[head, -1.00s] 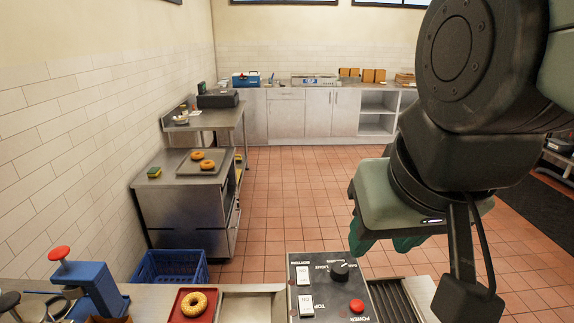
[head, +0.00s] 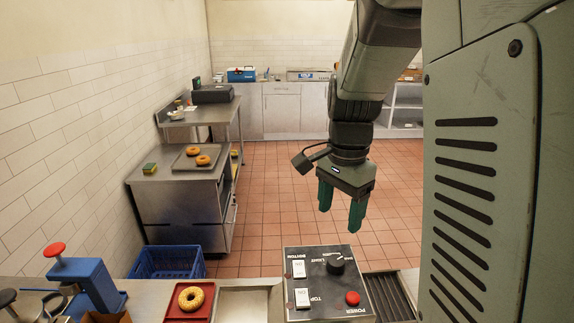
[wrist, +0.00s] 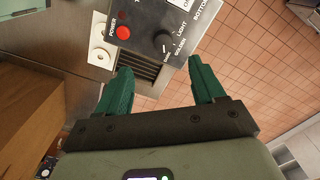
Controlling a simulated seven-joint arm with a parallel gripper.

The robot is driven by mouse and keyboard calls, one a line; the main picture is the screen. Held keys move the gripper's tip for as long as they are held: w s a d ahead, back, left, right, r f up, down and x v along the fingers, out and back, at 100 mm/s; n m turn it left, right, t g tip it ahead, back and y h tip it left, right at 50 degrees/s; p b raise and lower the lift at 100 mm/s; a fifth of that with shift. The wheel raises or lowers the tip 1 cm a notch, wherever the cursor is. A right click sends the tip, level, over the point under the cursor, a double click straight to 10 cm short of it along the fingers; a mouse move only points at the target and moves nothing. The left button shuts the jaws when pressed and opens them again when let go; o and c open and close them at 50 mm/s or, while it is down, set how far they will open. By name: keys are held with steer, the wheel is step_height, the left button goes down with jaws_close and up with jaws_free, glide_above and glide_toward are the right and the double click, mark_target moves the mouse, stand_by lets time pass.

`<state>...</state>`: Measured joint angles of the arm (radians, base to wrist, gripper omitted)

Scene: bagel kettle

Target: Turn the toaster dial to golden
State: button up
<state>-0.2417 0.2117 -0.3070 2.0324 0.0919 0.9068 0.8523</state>
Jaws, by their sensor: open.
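The toaster's control panel (head: 318,284) stands at the counter's front middle in the head view, with a black dial (head: 335,264) at its far right. The dial also shows in the wrist view (wrist: 163,40), with the words LIGHT, GOLDEN and DARK around it. The dial's exact pointer setting is too small to tell. My gripper (head: 339,219) has two green fingers, spread apart and empty. It hangs above and beyond the dial in the head view, not touching it. In the wrist view the fingertips (wrist: 160,72) are apart, with the panel beyond them.
The panel carries a red power button (head: 352,298) and two white switches, one labelled TOP (head: 302,298). A red tray (head: 172,306) with a bagel (head: 191,298) lies to the left.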

mark_target(335, 260)
steer(key=shift+m+g, duration=0.4)
steer(key=shift+m, duration=0.5)
steer(key=f, duration=0.4)
steer(key=w+f, duration=0.1)
steer(key=f, duration=0.9)
steer(key=shift+w+d+f, duration=0.1)
steer(key=shift+w+d, duration=0.1)
steer(key=shift+d, duration=0.15)
steer(key=shift+c, duration=0.3)
steer(key=c, duration=1)
